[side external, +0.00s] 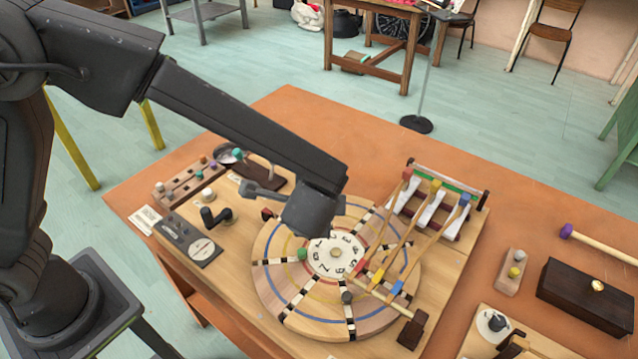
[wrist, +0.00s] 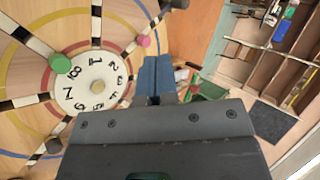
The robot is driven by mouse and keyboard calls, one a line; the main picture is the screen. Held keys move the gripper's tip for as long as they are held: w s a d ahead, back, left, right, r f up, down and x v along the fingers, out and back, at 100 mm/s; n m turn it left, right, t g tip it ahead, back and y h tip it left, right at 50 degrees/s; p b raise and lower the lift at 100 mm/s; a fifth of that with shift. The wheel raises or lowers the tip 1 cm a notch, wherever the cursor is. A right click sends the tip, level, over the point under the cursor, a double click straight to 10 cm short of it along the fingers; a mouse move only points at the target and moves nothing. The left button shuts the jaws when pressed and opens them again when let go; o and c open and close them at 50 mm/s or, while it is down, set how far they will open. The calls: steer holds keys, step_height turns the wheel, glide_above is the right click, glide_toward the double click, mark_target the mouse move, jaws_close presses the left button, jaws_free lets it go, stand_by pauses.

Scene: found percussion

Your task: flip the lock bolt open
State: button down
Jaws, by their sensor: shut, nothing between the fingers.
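A round wooden disc (side external: 285,240) with coloured rings and striped spokes lies on a wooden board, with a white numbered dial (side external: 335,258) at its centre. The disc (wrist: 25,80) and the dial (wrist: 92,82) also show in the wrist view. A small dark part with red (side external: 268,214) sits at the disc's left edge, and a dark brown block (side external: 412,328) stands at its lower right. I cannot tell which part is the lock bolt. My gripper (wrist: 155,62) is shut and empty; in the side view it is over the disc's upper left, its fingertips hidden.
A bar frame (side external: 440,200) with coloured mallets stands behind the disc. A grey lever plate (side external: 190,238) and a peg rack (side external: 190,180) are on the left. A dark box (side external: 588,295) stands at the right. The orange table (side external: 285,110) is clear at the back.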

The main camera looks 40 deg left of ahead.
steer(key=x, duration=0.9)
steer(key=shift+w+a+f, duration=0.15)
steer(key=shift+a+f, duration=0.05)
steer(key=w+a, duration=0.2)
steer(key=shift+w+f, duration=0.1)
steer(key=shift+w, duration=0.3)
steer(key=shift+w+a, duration=0.15)
steer(key=shift+w, duration=0.25)
steer(key=shift+w+a, duration=0.85)
steer(key=shift+a, duration=0.05)
steer(key=s+d, duration=0.3)
steer(key=s, duration=0.1)
steer(key=shift+r, duration=0.35)
steer(key=v, duration=0.9)
